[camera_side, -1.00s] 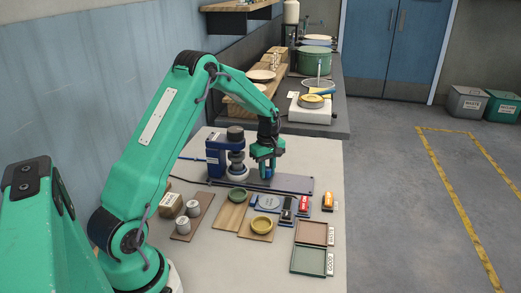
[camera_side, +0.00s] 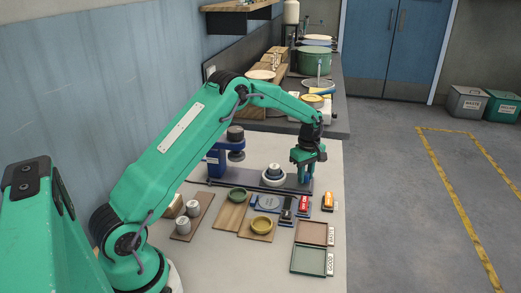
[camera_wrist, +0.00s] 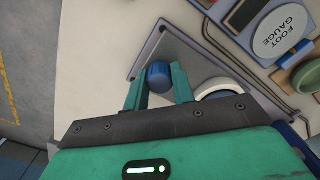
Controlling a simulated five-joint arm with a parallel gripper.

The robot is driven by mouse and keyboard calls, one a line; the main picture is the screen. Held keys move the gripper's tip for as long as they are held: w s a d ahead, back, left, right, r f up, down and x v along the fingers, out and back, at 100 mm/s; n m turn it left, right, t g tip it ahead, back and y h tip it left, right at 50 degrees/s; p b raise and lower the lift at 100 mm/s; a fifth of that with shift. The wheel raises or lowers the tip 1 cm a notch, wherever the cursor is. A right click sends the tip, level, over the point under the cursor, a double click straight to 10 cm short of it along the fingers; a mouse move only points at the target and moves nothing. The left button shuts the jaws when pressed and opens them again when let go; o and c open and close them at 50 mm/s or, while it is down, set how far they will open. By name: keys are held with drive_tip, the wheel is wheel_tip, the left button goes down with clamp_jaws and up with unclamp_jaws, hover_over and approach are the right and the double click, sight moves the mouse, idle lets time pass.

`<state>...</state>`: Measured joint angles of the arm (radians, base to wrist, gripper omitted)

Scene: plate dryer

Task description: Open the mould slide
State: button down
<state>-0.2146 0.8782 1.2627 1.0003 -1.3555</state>
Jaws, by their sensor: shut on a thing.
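My gripper (camera_side: 305,176) is over the right end of the dark base rail (camera_side: 225,184) in the side view. In the wrist view, its two green fingers (camera_wrist: 158,88) are on either side of a round blue knob (camera_wrist: 159,72) and shut on it. The white mould (camera_side: 273,175), with a dark-topped piece on it, sits on the rail between my gripper and the blue press (camera_side: 216,160), clear of the press head. Part of a white ring also shows beside my right finger in the wrist view (camera_wrist: 222,88).
Two trays (camera_side: 309,261) lie at the front right. The table's right edge is close to my gripper.

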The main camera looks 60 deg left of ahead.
drive_tip(key=c, duration=1.2)
unclamp_jaws()
drive_tip(key=shift+o, duration=0.2)
drive_tip(key=shift+r, duration=0.1)
drive_tip(key=shift+r, duration=3.8)
drive_tip(key=shift+r, duration=0.15)
